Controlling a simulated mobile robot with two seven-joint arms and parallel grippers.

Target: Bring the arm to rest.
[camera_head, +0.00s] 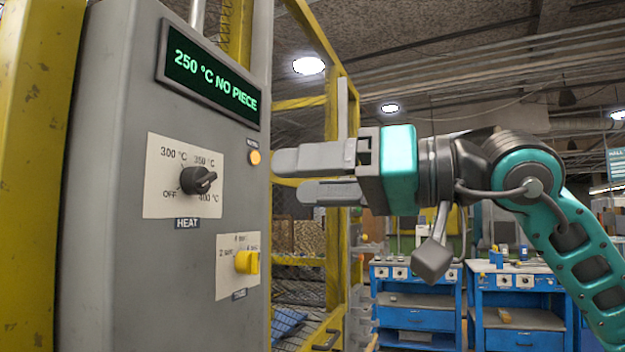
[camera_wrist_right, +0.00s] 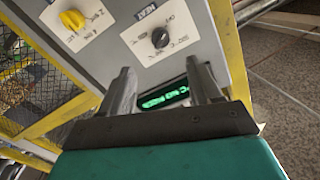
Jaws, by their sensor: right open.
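My right gripper (camera_head: 286,176) is in front of the grey control cabinet (camera_head: 110,250), its arm coming in from the right. Its two fingers point at the cabinet, apart with nothing between them. In the right wrist view the gripper (camera_wrist_right: 159,70) also shows open and empty, with the black heat knob (camera_wrist_right: 160,37) and the green display beyond the fingers. In the head view the heat knob (camera_head: 197,181) is turned with its end to the right, and the gripper is clear of it. The display (camera_head: 212,82) reads 250 °C NO PIECE. My left gripper is not in view.
A yellow knob (camera_head: 246,262) sits low on the cabinet, and an orange lamp (camera_head: 254,157) is near the fingertips. A yellow frame (camera_head: 333,120) with mesh stands behind the gripper. Blue workbenches (camera_head: 415,305) stand farther back.

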